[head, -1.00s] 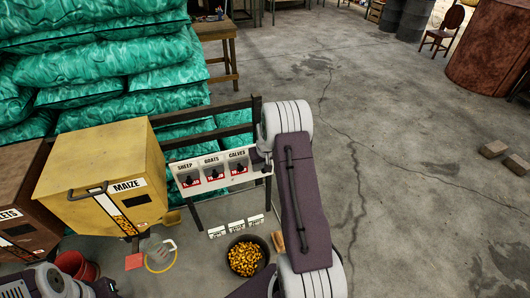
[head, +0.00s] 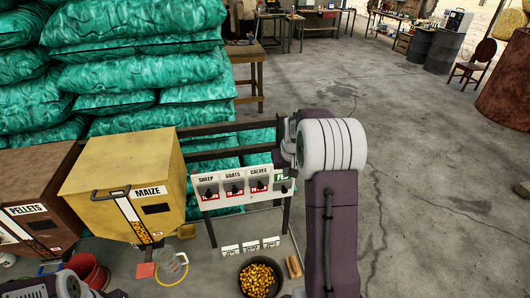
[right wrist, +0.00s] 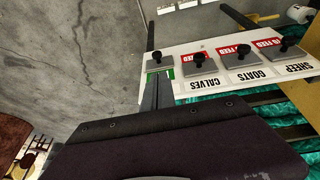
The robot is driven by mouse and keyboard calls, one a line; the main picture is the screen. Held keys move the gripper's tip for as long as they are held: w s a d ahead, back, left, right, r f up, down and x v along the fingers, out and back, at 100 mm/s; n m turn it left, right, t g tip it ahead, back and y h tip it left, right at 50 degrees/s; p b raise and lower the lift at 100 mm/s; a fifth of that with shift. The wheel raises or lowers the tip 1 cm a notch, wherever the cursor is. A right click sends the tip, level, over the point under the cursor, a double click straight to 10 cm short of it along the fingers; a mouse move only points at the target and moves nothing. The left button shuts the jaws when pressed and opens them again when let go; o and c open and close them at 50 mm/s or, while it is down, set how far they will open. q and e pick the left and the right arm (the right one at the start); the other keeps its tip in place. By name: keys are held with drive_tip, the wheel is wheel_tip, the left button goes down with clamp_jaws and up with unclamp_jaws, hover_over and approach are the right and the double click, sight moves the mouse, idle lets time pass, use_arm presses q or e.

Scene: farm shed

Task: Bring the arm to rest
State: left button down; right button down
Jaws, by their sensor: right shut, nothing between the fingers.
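My right arm reaches up the middle of the head view. Its gripper (head: 284,168) hangs at the right end of a white panel (head: 245,200) with black knobs, labelled SHEEP, GOATS and CALVES, plus a green-labelled one. In the right wrist view the dark fingers (right wrist: 157,88) are together and empty. They overlap the green label (right wrist: 162,72) beside the last knob; I cannot tell whether they touch it. Part of my left arm shows at the bottom left of the head view, but its fingers are not in view.
A yellow MAIZE bin (head: 120,178) and a brown PELLETS bin (head: 38,180) stand left of the panel. Below are a clear jug (head: 172,264), a red bucket (head: 88,270) and a black bowl (head: 242,281) of yellow pieces. Green sacks (head: 140,75) are stacked behind. Floor at right is open.

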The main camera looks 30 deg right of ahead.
drive_tip(key=a+f+n+y+b, duration=0.1)
drive_tip(key=a+f+n+b, duration=0.1)
drive_tip(key=a+f+b, duration=0.3)
drive_tip(key=a+f+n+b, duration=0.15)
drive_tip(key=a+b, duration=0.25)
drive_tip(key=a, duration=0.4)
drive_tip(key=s+a+f+g+b, duration=0.1)
drive_tip(key=s+a+f, duration=0.2)
drive_tip(key=s, duration=0.3)
drive_tip(key=s+a+f+b, duration=0.1)
drive_tip(key=s+a+f, duration=0.1)
drive_tip(key=s+f, duration=0.2)
drive_tip(key=s+a+f+g+y+b, duration=0.1)
drive_tip(key=s+a+f, duration=0.2)
drive_tip(key=s, duration=0.5)
drive_tip(key=shift+s+a+f+g, duration=0.2)
drive_tip(key=shift+s+a+g, duration=0.1)
drive_tip(key=shift+s+a, duration=0.1)
drive_tip(key=shift+s, duration=0.1)
